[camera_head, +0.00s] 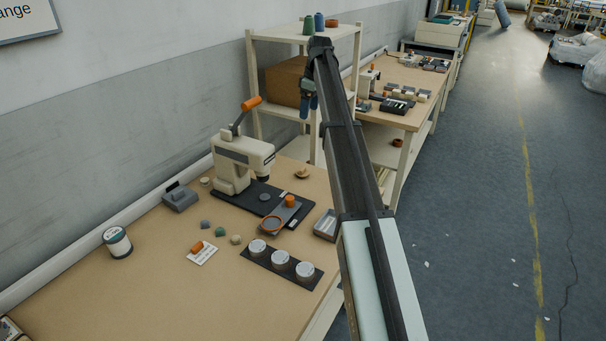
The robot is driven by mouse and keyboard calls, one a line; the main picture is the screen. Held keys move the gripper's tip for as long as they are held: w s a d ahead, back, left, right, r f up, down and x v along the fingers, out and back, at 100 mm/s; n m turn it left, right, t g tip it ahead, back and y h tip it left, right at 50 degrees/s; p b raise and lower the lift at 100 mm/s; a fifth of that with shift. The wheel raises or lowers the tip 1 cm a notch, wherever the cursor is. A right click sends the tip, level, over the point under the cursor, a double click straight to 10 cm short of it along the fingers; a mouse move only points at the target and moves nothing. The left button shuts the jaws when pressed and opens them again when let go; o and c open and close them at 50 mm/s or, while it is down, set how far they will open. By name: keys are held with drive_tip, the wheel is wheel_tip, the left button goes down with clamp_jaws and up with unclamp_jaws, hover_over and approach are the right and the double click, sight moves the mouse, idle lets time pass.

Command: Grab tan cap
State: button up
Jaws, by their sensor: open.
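Two small things could be the tan cap. One is a tan rounded piece (302,172) near the back right of the bench, right of the press. The other is a small beige piece (236,240) in front of the black mat, beside a green piece (220,232) and a grey piece (205,224). I cannot tell for sure which is the cap. My gripper (309,106) hangs at the far end of my raised arm, in front of the shelf and well apart from both. It is open, small in the picture, with nothing seen in it.
A cream press (238,158) with an orange-ended lever stands on a black mat (224,204). A black strip (249,262) holds three round tins. A grey tray (326,224) is partly behind my arm. A spool (117,242) stands at left. The front left bench is clear.

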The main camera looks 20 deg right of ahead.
approach(303, 168)
drive_tip(key=f, duration=0.6)
drive_tip(key=w+a+f, duration=0.1)
drive_tip(key=f, duration=0.3)
drive_tip(key=shift+a, duration=0.1)
drive_tip(key=shift+c, duration=0.4)
drive_tip(key=c, duration=1)
drive_tip(key=shift+o, duration=0.2)
